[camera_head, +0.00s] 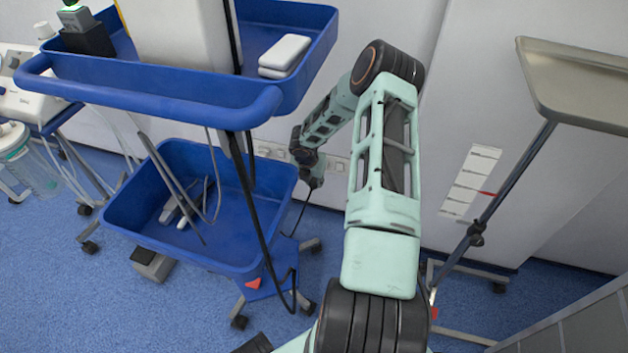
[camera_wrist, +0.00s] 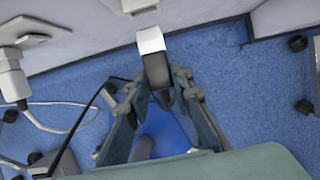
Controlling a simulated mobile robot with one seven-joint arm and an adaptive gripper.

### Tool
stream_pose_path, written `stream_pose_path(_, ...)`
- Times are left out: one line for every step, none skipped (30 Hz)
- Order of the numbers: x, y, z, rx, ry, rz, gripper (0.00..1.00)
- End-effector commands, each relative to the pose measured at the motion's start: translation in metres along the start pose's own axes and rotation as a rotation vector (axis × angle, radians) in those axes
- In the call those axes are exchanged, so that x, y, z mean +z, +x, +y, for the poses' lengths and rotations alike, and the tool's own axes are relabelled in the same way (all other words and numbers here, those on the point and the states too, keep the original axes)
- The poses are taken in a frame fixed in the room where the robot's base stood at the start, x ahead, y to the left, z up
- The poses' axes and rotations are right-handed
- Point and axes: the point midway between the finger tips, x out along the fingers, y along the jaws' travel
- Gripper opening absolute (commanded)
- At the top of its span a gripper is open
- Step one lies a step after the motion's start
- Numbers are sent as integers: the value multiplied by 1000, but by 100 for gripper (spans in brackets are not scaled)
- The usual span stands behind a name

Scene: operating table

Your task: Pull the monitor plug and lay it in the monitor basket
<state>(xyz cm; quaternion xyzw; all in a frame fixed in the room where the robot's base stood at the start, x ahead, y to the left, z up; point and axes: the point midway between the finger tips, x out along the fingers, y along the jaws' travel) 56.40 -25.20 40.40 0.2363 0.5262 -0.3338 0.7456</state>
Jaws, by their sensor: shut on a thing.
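My gripper (camera_wrist: 160,92) is shut on the monitor plug (camera_wrist: 153,58), a dark plug with a pale front end, in the wrist view. The plug's pale end appears apart from the wall socket (camera_wrist: 135,4) above it. A black cable (camera_wrist: 84,118) runs off to the lower left. In the head view my gripper (camera_head: 313,180) is low by the wall, right of the blue basket (camera_head: 284,187) on the cart. The plug itself is hard to make out there. The basket is deep and open on top, with grey items and cables inside.
A blue upper shelf (camera_head: 180,96) with a thick front rail overhangs the basket. A black cable (camera_head: 262,225) hangs in front of the basket. A white plug (camera_wrist: 12,84) sits at another socket on the left. A metal tray stand (camera_head: 575,90) is at right.

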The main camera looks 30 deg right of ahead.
Motion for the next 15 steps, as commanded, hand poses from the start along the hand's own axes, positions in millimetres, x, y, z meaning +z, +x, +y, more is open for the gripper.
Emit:
stream_pose_path(-2, 0, 0, 0, -2, 0, 0)
stream_pose_path(-2, 0, 1, 1, -2, -1, 0)
stream_pose_path(-3, -1, 1, 1, -2, -1, 0)
stream_pose_path(-4, -1, 1, 1, -1, -1, 0)
stream_pose_path(-5, -1, 1, 1, -1, -1, 0)
stream_pose_path(-6, -2, 0, 0, -1, -1, 0)
stream_pose_path(-7, -2, 0, 0, -1, -1, 0)
stream_pose_path(-8, -2, 0, 0, -2, -1, 0)
stream_pose_path(-9, -2, 0, -1, -1, -1, 0)
stream_pose_path(-10, -3, 0, -1, -1, -1, 0)
stream_pose_path(-10, -3, 0, -1, 0, -1, 0)
stream_pose_path(-12, -3, 0, -1, 0, -1, 0)
stream_pose_path(-13, -4, 0, -1, 0, -1, 0)
stream_pose_path(-14, -4, 0, -1, 0, 0, 0)
stream_pose_path(-15, -4, 0, -1, -1, 0, 0)
